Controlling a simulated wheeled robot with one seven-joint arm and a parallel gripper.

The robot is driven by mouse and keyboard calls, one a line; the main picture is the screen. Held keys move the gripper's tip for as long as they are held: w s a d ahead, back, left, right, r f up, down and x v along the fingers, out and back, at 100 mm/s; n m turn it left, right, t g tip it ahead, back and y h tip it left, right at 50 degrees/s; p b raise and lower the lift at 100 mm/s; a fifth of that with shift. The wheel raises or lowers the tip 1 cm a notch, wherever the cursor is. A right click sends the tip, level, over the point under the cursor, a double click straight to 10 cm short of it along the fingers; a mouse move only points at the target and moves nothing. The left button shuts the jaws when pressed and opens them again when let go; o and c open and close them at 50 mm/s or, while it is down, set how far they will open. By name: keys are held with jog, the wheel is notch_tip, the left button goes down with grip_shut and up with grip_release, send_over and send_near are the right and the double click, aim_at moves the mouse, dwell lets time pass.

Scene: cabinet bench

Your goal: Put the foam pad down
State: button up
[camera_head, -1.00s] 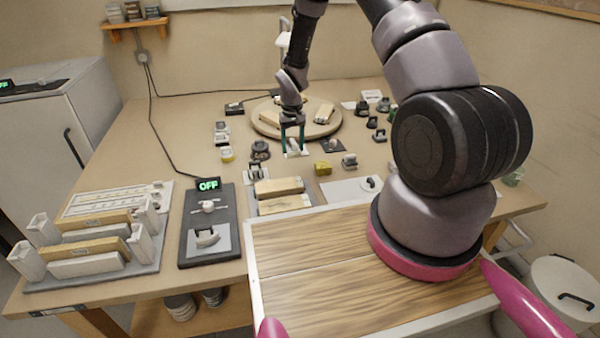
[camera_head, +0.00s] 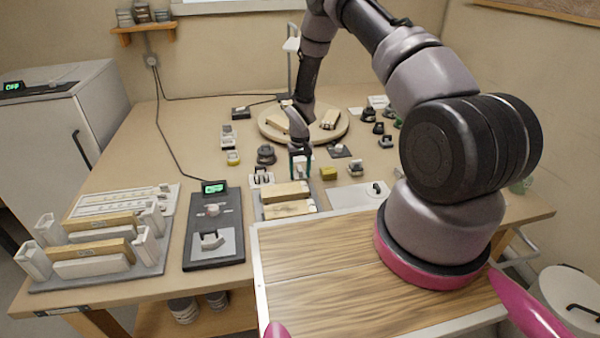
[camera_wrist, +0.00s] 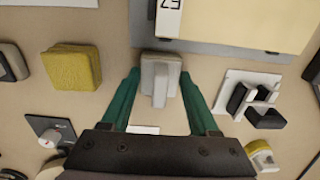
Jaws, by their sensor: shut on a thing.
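My gripper (camera_head: 299,174) is over the bench, just behind a grey tray with two wooden blocks. In the wrist view my gripper (camera_wrist: 163,85) has its teal fingers on either side of a light grey pad (camera_wrist: 160,76) with a raised grip, and is shut on it. I take this to be the foam pad; its material cannot be told. It lies close to the edge of the grey tray (camera_wrist: 200,45). The pad is mostly hidden behind the fingers in the head view. I cannot tell whether it touches the bench.
A yellow block (camera_wrist: 72,68) lies on one side of the pad, and a white holder with black parts (camera_wrist: 250,98) on the other. The yellow block (camera_head: 328,173) also shows in the head view. A round wooden board (camera_head: 336,134) stands behind. Small items crowd the bench.

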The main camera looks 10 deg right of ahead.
jog(key=o, duration=1.4)
jog(key=shift+f, duration=0.1)
jog(key=shift+o, duration=0.2)
notch_tip(320, 180, up, 12)
jog(key=shift+r, duration=0.25)
notch_tip(320, 180, up, 15)
jog(key=m+t, duration=0.1)
send_over(300, 168)
jog(key=d, duration=0.2)
jog(key=s+d+r+m+t, duration=0.1)
jog(key=s+r, duration=0.2)
jog(key=r, duration=0.4)
jog(key=s+d+r+t, duration=0.1)
jog(key=s+r, duration=0.2)
jog(key=r, duration=0.3)
jog(key=s+d+r+m+t+y, duration=0.1)
jog(key=s+r+t, duration=0.1)
jog(key=s+r, duration=0.6)
jog(key=s+r+m+t+y, duration=0.1)
jog(key=s+r, duration=0.7)
jog(key=s, duration=0.8)
jog(key=shift+d+r+t, duration=0.15)
jog(key=shift+d+t, duration=0.25)
jog(key=shift+t, duration=0.2)
